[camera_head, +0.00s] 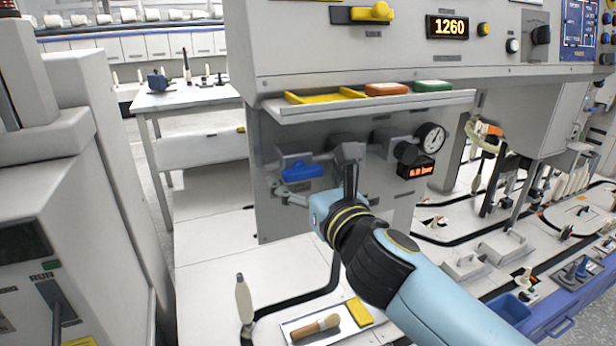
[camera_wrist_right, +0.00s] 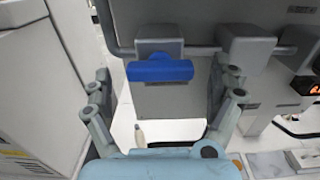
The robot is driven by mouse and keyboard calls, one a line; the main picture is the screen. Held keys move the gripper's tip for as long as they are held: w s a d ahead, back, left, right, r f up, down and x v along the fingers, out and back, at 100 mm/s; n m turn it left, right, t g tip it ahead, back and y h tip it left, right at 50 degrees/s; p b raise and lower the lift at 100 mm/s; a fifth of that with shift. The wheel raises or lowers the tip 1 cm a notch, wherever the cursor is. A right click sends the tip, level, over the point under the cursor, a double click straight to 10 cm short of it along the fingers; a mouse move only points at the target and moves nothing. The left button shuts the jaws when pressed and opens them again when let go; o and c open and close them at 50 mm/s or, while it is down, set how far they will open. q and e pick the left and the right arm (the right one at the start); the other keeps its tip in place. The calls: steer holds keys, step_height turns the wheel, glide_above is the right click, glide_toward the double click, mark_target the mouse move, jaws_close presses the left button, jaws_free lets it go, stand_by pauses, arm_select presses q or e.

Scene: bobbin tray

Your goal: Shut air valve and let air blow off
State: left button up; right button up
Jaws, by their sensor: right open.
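The air valve's blue handle (camera_head: 302,171) lies level across the pipe on the grey machine panel. It also shows in the right wrist view (camera_wrist_right: 160,71), hanging on a grey valve body. My right gripper (camera_head: 310,180) is open in front of the valve. In the right wrist view my right gripper (camera_wrist_right: 163,98) has one finger on each side of the handle, with clear gaps and nothing held. The round pressure gauge (camera_head: 431,138) sits to the right on the same pipe. A red display (camera_head: 417,169) under it reads about 6.0 bar. My left gripper is out of view.
A shelf (camera_head: 375,103) with yellow, orange and green trays juts out above the valve. Below, a tray (camera_head: 292,328) holds a brush (camera_head: 316,327) and a yellow block (camera_head: 359,312). A grey machine (camera_head: 75,200) stands at left.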

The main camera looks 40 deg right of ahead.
steer(key=c, duration=1.2)
